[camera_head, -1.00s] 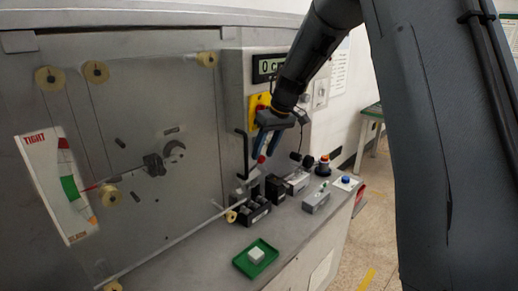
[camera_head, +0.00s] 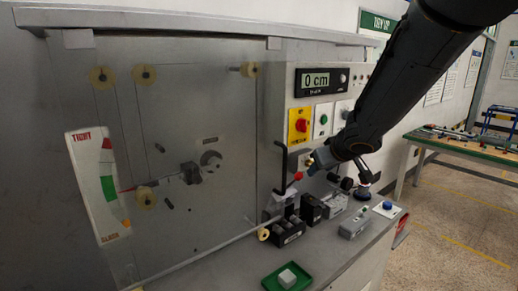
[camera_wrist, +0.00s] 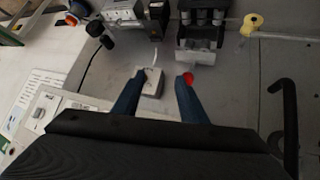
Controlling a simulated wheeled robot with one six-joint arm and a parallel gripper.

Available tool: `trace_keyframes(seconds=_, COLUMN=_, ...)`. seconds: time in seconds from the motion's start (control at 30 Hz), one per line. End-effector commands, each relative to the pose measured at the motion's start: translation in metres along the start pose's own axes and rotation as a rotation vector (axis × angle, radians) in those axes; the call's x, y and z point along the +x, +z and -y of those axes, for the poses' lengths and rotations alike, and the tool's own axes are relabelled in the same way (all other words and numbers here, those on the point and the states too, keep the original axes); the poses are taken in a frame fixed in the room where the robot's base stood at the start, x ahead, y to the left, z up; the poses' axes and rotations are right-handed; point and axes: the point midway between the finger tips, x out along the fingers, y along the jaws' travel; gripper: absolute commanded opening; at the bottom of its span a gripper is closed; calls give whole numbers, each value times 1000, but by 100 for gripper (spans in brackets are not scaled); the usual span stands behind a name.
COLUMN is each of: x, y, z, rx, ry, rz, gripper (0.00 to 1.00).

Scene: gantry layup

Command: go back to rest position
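My gripper (camera_wrist: 157,97) shows in the wrist view with its two blue fingers spread apart and nothing between them. In the head view my gripper (camera_head: 314,165) is in front of the control panel (camera_head: 345,90), above the bench ledge. It is small and partly hidden by my wrist there. In the wrist view a small white switch box (camera_wrist: 152,83) lies beyond the fingertips, and a red knob (camera_wrist: 188,78) shows at the right finger.
A black crank handle (camera_head: 281,155) stands left of my gripper. Dark blocks (camera_head: 288,231), a grey switch box (camera_head: 354,224) and a green tray (camera_head: 272,281) sit on the ledge. A second table (camera_head: 455,146) stands at the right, with open floor before it.

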Motion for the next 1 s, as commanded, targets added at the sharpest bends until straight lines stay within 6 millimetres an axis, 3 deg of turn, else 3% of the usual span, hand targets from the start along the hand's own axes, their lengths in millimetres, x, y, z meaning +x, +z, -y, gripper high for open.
trace_keyframes(seconds=0.3, x=-12, y=122, z=2, rx=138, ry=135, rz=242, gripper=39)
trace_keyframes(seconds=0.47, x=-28, y=192, z=24, rx=206, ry=135, rz=410, gripper=39)
trace_keyframes(seconds=0.6, x=-47, y=247, z=54, rx=264, ry=94, rz=551, gripper=39)
trace_keyframes(seconds=0.8, x=-68, y=292, z=90, rx=322, ry=20, rz=676, gripper=39)
trace_keyframes(seconds=1.0, x=-75, y=302, z=101, rx=340, ry=-8, rz=708, gripper=39)
